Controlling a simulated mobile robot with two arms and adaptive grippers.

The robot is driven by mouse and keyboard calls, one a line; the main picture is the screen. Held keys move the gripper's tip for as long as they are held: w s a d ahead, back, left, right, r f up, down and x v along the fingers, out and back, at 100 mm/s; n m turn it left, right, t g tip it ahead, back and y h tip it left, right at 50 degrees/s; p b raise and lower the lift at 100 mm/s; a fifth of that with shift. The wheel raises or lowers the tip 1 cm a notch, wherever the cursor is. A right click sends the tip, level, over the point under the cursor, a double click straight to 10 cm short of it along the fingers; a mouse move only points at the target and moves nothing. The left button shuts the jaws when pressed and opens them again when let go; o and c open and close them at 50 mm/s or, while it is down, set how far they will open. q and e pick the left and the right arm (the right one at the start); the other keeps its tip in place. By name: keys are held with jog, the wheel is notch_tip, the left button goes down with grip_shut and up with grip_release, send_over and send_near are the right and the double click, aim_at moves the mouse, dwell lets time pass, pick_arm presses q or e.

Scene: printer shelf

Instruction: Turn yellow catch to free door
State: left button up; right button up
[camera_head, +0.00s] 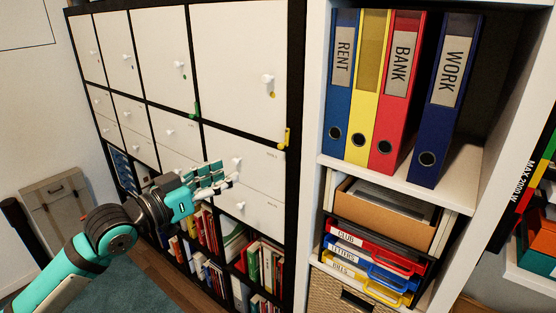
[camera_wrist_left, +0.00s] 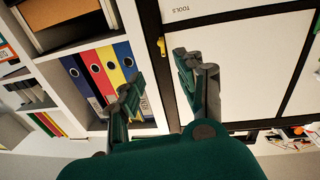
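The yellow catch (camera_head: 286,137) is on the black cabinet frame at the lower right corner of a large white door (camera_head: 238,60). That door has a white knob and a yellow dot, and looks shut. The catch looks upright in the head view. It also shows in the left wrist view (camera_wrist_left: 161,46), beyond the fingertips. My left gripper (camera_head: 224,176) is below and left of the catch, in front of the smaller doors, apart from the catch. In the left wrist view its fingers (camera_wrist_left: 156,75) are spread with nothing between them. My right gripper is out of view.
A green catch (camera_head: 194,109) sits at the neighbouring door's corner. White knobs stick out from the doors. To the right, a white shelf (camera_head: 465,165) holds several binders, with letter trays (camera_head: 375,257) below. Books fill the lower cubbies.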

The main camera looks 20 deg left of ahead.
aim_at(279, 147)
pick_arm(q)
jog(key=p+x, duration=0.3)
jog(key=x, duration=1.4)
jog(key=shift+w, duration=0.1)
grip_shut()
jog(key=shift+p, duration=0.3)
